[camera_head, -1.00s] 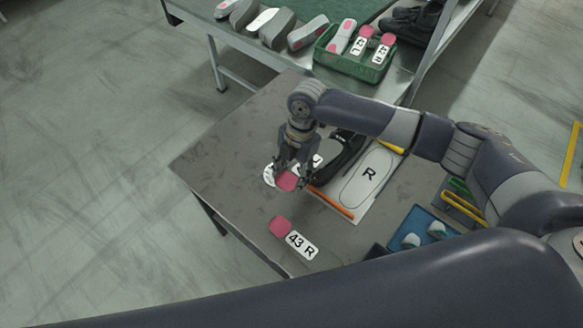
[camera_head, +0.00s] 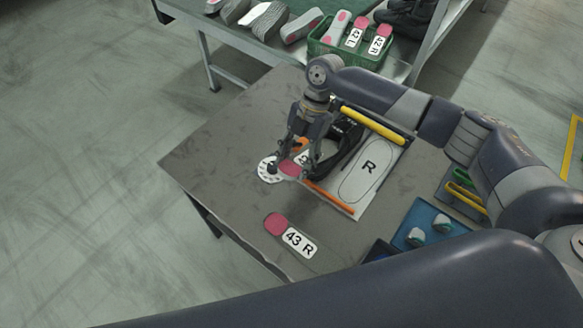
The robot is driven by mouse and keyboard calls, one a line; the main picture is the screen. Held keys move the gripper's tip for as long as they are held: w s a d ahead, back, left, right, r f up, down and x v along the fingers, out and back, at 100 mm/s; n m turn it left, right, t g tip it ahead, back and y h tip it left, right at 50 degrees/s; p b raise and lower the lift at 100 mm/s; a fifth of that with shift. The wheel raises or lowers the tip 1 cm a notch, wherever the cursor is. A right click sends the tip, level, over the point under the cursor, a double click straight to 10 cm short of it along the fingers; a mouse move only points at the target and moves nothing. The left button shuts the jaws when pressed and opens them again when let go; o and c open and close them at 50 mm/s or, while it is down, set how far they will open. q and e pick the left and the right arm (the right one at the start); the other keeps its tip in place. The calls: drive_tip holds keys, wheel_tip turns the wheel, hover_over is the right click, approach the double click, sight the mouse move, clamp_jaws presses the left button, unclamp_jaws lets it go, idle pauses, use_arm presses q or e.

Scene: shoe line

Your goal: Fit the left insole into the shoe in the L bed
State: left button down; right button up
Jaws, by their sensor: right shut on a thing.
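My right gripper (camera_head: 294,168) points down over the table and is shut on an insole with a pink heel (camera_head: 288,168); part of its white label shows between the fingers. The black shoe (camera_head: 347,138) lies just right of the gripper, partly hidden by my arm and fingers. The L bed under and around it is mostly hidden; I cannot tell whether the insole touches the shoe. A second insole (camera_head: 298,242), marked 43 R with a pink heel, lies flat near the table's front edge. My left gripper is not in view.
The empty R bed (camera_head: 376,160) has a shoe outline, with an orange bar (camera_head: 330,195) and a yellow bar (camera_head: 372,125) at its ends. A blue tray (camera_head: 408,238) is at right. A green crate (camera_head: 324,46) stands behind.

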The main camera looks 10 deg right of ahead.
sight(323, 148)
drive_tip(key=shift+w+d+y+b, duration=0.35)
drive_tip(key=shift+d+y+b, duration=0.05)
drive_tip(key=shift+b, duration=0.15)
drive_tip(key=shift+w+d+f+g+b, duration=0.3)
drive_tip(key=shift+w+d+f+b, duration=0.3)
drive_tip(key=shift+d+b, duration=0.4)
drive_tip(key=shift+w+d+f+b, duration=0.6)
drive_tip(key=shift+w+d+b, duration=0.2)
drive_tip(key=shift+b, duration=0.25)
drive_tip(key=shift+w+d+f+b, duration=0.55)
drive_tip(key=shift+w+d+b, duration=0.15)
drive_tip(key=shift+d+b, duration=0.25)
drive_tip(key=shift+t+h, duration=0.4)
drive_tip(key=shift+w+d+f+b, duration=0.35)
drive_tip(key=shift+w+d+b, duration=0.3)
drive_tip(key=shift+d+b, duration=0.1)
drive_tip(key=shift+w+d+f+b, duration=0.3)
drive_tip(key=shift+w+d+b, duration=0.3)
drive_tip(key=shift+d+b, duration=0.15)
drive_tip(key=shift+w+d+f+b, duration=0.35)
drive_tip(key=shift+w+d+b, duration=0.3)
drive_tip(key=shift+d+b, duration=0.1)
drive_tip(key=shift+f, duration=0.3)
drive_tip(key=shift+s+f+t+h+p, duration=0.1)
drive_tip(key=shift+f+t+h+p, duration=0.2)
drive_tip(key=shift+f+h, duration=0.15)
drive_tip(key=shift+f, duration=0.1)
drive_tip(key=o, duration=1.1)
drive_tip(key=shift+c, duration=0.2)
